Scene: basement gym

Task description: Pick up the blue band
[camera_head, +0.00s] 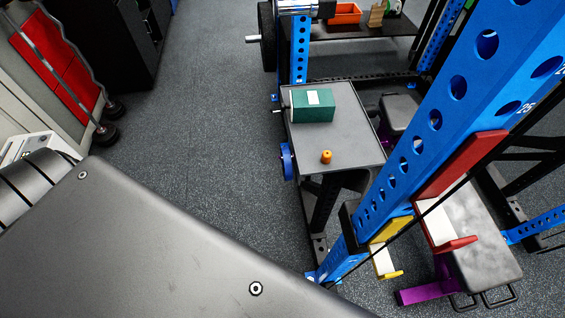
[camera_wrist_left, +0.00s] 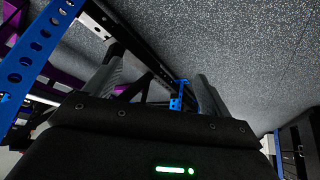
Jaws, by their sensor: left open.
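A blue rounded thing (camera_head: 287,161) sits at the left edge of a small grey-topped table (camera_head: 350,148) in the head view. It may be the blue band, but it is too small to tell whether it is a band or a disc. My left gripper (camera_wrist_left: 158,65) shows in the left wrist view, its two dark fingers apart with nothing held between them. A blue metal piece (camera_wrist_left: 178,97) shows beyond the fingers, apart from them. My left gripper is not visible in the head view, and my right gripper is in neither view.
A green box (camera_head: 313,106) and a small orange cylinder (camera_head: 327,157) stand on the table. A blue rack upright (camera_head: 435,121) rises to its right, with a bench (camera_head: 478,235) beyond. An orange bin (camera_head: 346,13) sits on a back shelf. The floor (camera_head: 205,110) left of the table is clear.

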